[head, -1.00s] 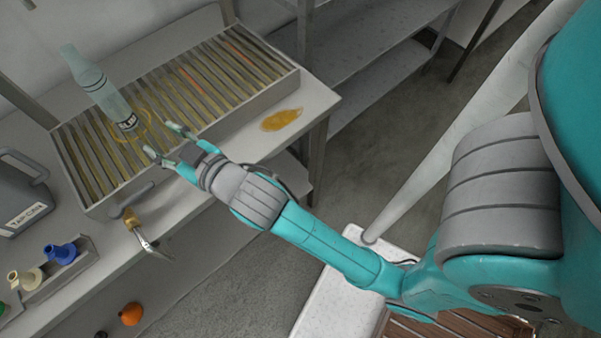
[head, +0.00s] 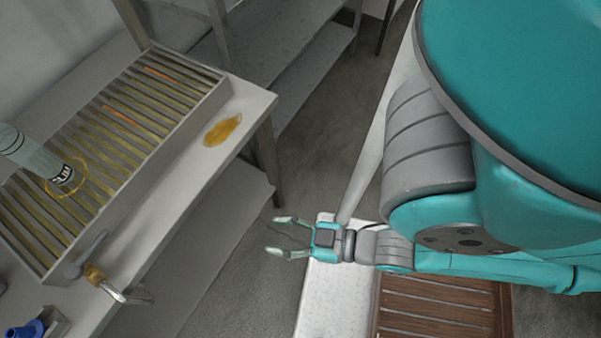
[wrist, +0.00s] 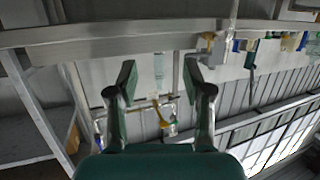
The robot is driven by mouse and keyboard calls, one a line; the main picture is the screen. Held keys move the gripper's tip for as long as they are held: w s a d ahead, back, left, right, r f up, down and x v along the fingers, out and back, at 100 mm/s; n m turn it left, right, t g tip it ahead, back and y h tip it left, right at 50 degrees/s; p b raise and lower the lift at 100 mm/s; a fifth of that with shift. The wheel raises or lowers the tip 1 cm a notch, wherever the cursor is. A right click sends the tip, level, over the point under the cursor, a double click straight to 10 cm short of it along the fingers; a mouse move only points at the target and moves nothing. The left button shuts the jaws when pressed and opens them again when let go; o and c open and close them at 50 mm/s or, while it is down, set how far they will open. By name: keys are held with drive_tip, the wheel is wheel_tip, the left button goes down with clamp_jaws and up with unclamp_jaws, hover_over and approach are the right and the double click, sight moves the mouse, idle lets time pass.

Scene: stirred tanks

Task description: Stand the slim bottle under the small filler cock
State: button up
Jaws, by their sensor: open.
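The slim bottle (head: 38,156), pale and clear with a dark label near its base, stands on the slatted tray (head: 165,145) at the left of the head view. Its base is at a yellow ring marked on the slats, and its top is cut off by the picture edge. My gripper (head: 280,236) is open and empty, out over the floor to the right of the bench and well apart from the bottle. Its open fingers (wrist: 159,82) also show in the wrist view. I cannot identify the small filler cock with certainty.
A brass cock with a grey lever (head: 97,275) sits at the tray's front edge and juts past the bench. An amber puddle (head: 222,130) lies on the bench top (head: 185,190). A blue fitting (head: 28,329) is at lower left. Open floor separates bench and gripper.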

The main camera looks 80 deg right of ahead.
drive_tip(key=v, duration=0.4)
drive_tip(key=shift+s+d+f, duration=0.1)
drive_tip(key=shift+s+f, duration=0.05)
drive_tip(key=shift+s, duration=0.15)
